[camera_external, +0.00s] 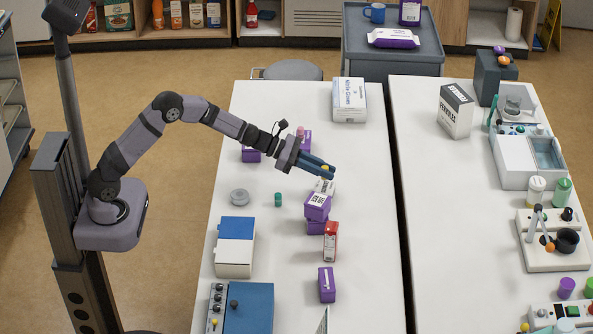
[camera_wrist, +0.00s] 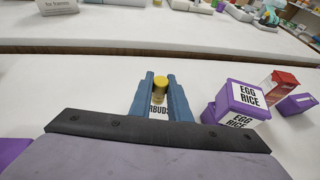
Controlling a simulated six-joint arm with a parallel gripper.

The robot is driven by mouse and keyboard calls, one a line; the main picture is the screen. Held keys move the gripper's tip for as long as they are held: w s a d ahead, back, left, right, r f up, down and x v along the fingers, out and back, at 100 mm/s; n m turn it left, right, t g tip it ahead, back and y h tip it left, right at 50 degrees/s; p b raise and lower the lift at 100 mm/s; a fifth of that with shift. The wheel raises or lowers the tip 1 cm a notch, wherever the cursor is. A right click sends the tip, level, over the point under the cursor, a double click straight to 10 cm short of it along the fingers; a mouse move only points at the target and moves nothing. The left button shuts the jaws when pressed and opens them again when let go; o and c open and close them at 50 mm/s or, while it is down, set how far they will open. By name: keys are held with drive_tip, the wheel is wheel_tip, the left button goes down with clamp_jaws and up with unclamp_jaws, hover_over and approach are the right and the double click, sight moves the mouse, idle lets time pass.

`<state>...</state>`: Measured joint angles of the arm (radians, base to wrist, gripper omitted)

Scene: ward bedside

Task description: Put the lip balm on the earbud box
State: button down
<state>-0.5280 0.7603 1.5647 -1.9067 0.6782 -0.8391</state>
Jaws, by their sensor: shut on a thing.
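The lip balm is a small yellow cylinder (camera_wrist: 159,86), upright between my fingertips in the wrist view. It also shows as a yellow spot (camera_external: 325,168) in the external view. My gripper (camera_external: 327,170) is shut on it, and its blue fingers (camera_wrist: 159,92) flank it. The earbud box is white with dark lettering (camera_wrist: 158,112), partly hidden by the fingers and the lip balm. In the external view the earbud box (camera_external: 325,187) lies just below my fingertips, behind the purple boxes. I cannot tell whether the lip balm touches the box.
Purple egg rice boxes (camera_external: 317,206) are stacked close to the earbud box, with a red-and-white carton (camera_external: 330,241) nearby. A green cylinder (camera_external: 278,199) and a grey round item (camera_external: 239,197) stand to the left. The table's far middle (camera_external: 290,105) is clear.

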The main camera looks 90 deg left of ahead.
drive_tip(key=shift+f, duration=1.45)
drive_tip(key=shift+f, duration=0.2)
drive_tip(key=c, duration=1.7)
unclamp_jaws()
drive_tip(key=shift+o, duration=0.2)
drive_tip(key=shift+r, duration=0.1)
drive_tip(key=shift+r, duration=0.2)
drive_tip(key=shift+s+a, duration=0.1)
drive_tip(key=shift+s, duration=0.1)
drive_tip(key=b+v, duration=0.1)
drive_tip(key=v, duration=1)
drive_tip(key=shift+s+b, duration=0.25)
drive_tip(key=shift+b, duration=0.15)
drive_tip(key=shift+r, duration=0.15)
